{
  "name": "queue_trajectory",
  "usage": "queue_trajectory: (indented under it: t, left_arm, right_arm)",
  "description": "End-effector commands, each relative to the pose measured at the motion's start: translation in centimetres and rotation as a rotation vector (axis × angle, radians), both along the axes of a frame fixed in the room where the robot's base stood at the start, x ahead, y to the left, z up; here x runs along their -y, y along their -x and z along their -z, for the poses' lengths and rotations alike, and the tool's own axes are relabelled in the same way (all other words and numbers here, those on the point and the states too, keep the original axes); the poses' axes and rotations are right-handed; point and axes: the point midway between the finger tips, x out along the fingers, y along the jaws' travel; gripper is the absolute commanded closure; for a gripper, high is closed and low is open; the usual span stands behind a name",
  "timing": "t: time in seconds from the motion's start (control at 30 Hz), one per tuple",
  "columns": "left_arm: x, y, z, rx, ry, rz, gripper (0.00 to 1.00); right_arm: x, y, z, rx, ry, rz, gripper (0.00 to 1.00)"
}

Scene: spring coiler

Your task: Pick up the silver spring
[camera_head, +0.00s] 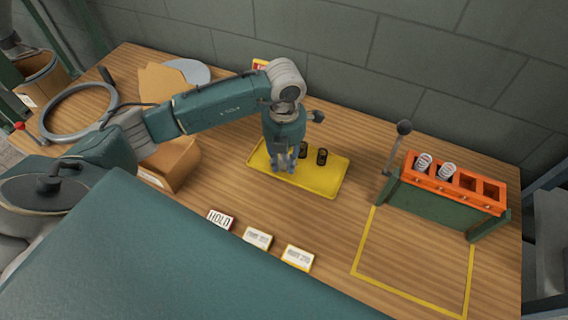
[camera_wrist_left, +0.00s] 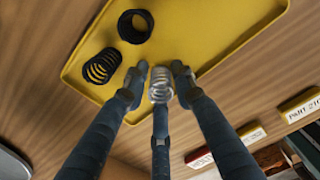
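The silver spring (camera_wrist_left: 160,85) stands between the three fingers of my left gripper (camera_wrist_left: 158,78), over the yellow tray (camera_wrist_left: 240,22). Narrow gaps show between the spring and the side fingertips, so the gripper looks open around it. In the head view my left gripper (camera_head: 283,165) points down at the left part of the yellow tray (camera_head: 325,181) and hides the silver spring. Two black springs are beside it in the tray, one (camera_head: 322,156) clear and one (camera_head: 303,150) close to the fingers. My right gripper is not in view.
An orange rack (camera_head: 456,187) on a green stand holds two pale springs at the right, with a lever (camera_head: 397,150) beside it. A cardboard box (camera_head: 172,163) is left of the tray. Label cards, including HOLD (camera_head: 219,219), line the front. The yellow-outlined area is clear.

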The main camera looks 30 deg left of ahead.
Motion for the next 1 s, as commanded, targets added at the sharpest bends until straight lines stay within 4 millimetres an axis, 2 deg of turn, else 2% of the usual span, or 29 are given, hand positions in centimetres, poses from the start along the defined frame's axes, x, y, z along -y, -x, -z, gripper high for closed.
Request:
queue_trajectory:
  t: [0.07, 0.2, 0.67, 0.87, 1.0]
  left_arm:
    - [0.0, 0.0, -0.1, 0.000, 0.000, 0.000, 0.76]
    - [0.0, 0.0, -0.1, 0.000, 0.000, 0.000, 1.00]
    - [0.0, -0.1, -0.5, 0.002, 0.001, 0.000, 1.00]
    - [0.0, -0.2, -2.8, 0.005, 0.001, 0.001, 1.00]
    - [0.0, -0.2, -6.0, 0.009, 0.001, 0.002, 1.00]
  right_arm:
    - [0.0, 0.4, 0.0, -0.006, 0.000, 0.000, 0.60]
    - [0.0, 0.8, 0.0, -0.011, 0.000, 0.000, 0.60]
    - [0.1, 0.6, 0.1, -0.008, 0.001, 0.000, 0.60]
    - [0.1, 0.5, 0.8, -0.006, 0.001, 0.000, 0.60]
    - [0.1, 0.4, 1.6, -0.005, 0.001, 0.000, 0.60]
